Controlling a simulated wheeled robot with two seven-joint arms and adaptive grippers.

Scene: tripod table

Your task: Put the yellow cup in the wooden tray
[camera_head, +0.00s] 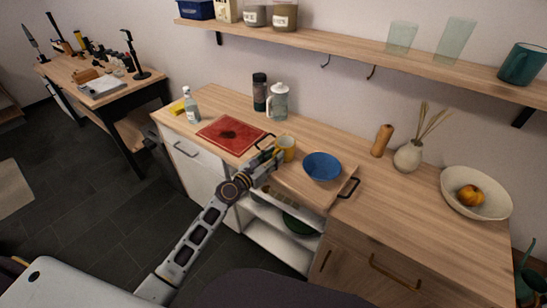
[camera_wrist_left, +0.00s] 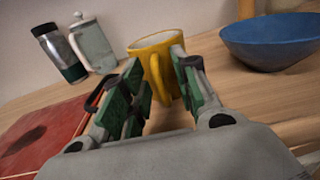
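The yellow cup (camera_head: 286,148) stands upright on the counter side by the blue bowl; whether it rests on the tray is unclear. In the left wrist view the cup (camera_wrist_left: 150,42) has its handle facing me. My left gripper (camera_head: 272,160) is open. Its green-padded fingers (camera_wrist_left: 160,85) are either side of the cup's handle, with a gap between them; contact is unclear. The wooden tray (camera_head: 303,187) has black handles and lies at the counter's front edge, partly hidden by my gripper. My right gripper is not in view.
The blue bowl (camera_head: 322,166) is right of the cup. A red cutting board (camera_head: 231,134) lies to the left. A dark tumbler (camera_head: 260,92) and a glass jug (camera_head: 278,102) stand behind.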

